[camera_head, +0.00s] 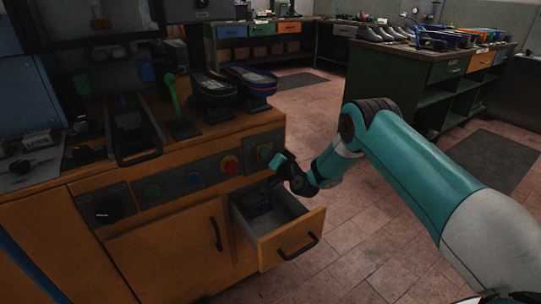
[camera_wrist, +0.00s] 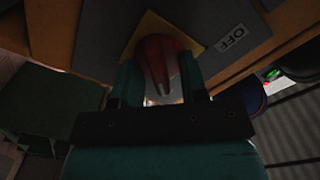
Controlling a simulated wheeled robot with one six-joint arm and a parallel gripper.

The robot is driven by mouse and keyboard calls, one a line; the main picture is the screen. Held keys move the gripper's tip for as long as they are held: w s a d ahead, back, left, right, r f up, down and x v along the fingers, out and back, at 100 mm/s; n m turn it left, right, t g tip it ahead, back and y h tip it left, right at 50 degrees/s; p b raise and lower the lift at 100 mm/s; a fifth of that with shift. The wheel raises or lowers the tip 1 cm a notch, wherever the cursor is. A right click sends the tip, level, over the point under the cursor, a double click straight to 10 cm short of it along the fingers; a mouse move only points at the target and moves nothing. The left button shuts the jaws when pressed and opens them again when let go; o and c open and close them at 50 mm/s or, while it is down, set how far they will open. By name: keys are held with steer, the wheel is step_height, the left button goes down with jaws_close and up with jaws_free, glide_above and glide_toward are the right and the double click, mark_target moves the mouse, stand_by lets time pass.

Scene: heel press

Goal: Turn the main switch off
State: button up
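The main switch (camera_wrist: 163,62) is a red rotary knob on a yellow square plate, with an OFF label (camera_wrist: 232,38) beside it in the wrist view. My gripper (camera_wrist: 162,80) is open in front of the knob, one teal finger on each side. The fingers look apart from the knob's narrow middle ridge; I cannot tell whether they touch its rim. In the head view my gripper (camera_head: 277,164) is at the right end of the bench's front panel, by a yellow plate (camera_head: 265,152) that it partly covers.
A red button (camera_head: 230,165), a green button (camera_head: 152,191) and a black knob (camera_head: 102,211) are further left on the panel. An open drawer (camera_head: 290,229) juts out just below my gripper. Shoes stand on the bench top.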

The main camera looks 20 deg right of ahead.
jaws_close()
